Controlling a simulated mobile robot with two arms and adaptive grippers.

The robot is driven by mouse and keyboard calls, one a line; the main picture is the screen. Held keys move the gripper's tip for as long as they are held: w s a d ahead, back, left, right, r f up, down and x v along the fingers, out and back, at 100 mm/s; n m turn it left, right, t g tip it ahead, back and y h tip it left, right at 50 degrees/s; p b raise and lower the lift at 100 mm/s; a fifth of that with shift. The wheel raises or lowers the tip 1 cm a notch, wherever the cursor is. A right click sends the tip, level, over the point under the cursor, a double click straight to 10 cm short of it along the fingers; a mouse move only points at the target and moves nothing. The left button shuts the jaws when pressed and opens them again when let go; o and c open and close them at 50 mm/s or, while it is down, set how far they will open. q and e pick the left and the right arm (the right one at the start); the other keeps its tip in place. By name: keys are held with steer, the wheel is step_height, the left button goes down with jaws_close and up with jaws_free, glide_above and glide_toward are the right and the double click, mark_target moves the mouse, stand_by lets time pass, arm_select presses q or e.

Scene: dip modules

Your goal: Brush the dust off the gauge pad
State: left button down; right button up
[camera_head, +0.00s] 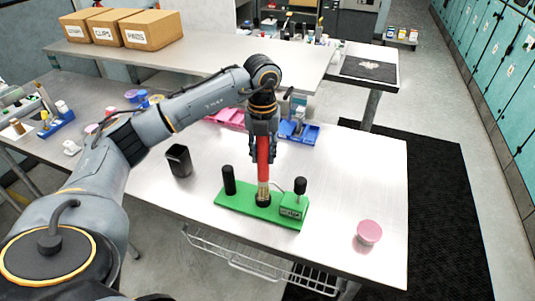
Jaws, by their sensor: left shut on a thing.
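My left gripper (263,143) points down and is shut on a red-handled brush (263,170). The brush is upright, with its tan lower end at a round black pad (263,200) in the middle of a green base (240,204). I cannot tell whether the bristles touch the pad. A black post (229,180) stands at the base's left end. A green gauge box (292,206) with a small display and a second black post (300,186) are at its right end. Dust on the pad is too small to tell. My right gripper is not in view.
A black cup (179,160) stands left of the base, and a pink round item (369,232) lies to the right on the metal table (350,180). Blue (309,133) and pink (226,117) trays sit behind. Labelled cardboard boxes (152,29) stand on the back counter. The table's right side is mostly clear.

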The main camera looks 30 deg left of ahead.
arm_select(q)
steer(key=shift+s+a, duration=0.15)
steer(key=shift+a, duration=0.55)
steer(key=shift+w+d+f, duration=0.1)
steer(key=shift+w+d, duration=0.05)
steer(key=shift+d, duration=0.6)
steer(key=shift+w+d, duration=0.1)
steer(key=shift+d, duration=0.6)
steer(key=shift+s+d, duration=0.15)
steer(key=shift+s, duration=0.1)
